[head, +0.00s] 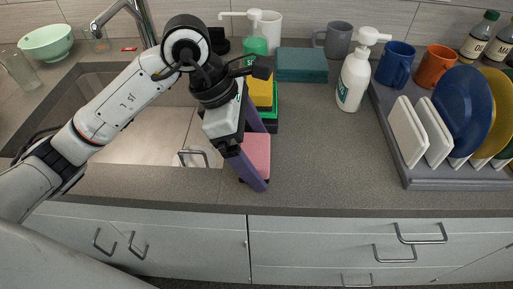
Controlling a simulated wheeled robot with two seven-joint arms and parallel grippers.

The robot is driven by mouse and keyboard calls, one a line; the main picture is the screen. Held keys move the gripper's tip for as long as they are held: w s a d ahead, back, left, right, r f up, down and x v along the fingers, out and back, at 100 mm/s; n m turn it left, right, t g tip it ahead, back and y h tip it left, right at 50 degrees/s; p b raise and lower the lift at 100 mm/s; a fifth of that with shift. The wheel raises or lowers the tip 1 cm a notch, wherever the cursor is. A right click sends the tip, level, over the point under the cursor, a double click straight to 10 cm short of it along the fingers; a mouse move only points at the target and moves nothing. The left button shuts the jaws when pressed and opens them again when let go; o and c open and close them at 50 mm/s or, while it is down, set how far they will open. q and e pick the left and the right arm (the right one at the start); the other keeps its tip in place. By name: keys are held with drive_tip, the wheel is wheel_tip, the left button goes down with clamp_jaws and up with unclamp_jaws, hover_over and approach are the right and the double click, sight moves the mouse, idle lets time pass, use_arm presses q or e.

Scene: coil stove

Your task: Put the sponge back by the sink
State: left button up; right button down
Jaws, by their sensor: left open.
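A pink sponge (258,152) lies on the counter just right of the sink (150,140), near the counter's front. My left gripper (261,163) reaches down over it with its purple fingers apart. One finger is at the sponge's front left side and the other is partly hidden toward its far side. I cannot tell whether either finger touches it. Behind it are a yellow block (262,92) like a sponge and a green item (270,115), both partly hidden by the gripper. My right gripper is not in view.
A teal box (302,65), a white pump bottle (355,75) and a grey mug (337,40) stand behind. A dish rack (450,183) with plates, plus blue (394,65) and orange (433,67) mugs, fills the right. The counter middle is clear. A faucet (115,12) rises behind the sink.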

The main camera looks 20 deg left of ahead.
use_arm(q)
drive_tip(key=v, duration=1.2)
drive_tip(key=shift+b, duration=0.45)
drive_tip(key=shift+s, duration=0.1)
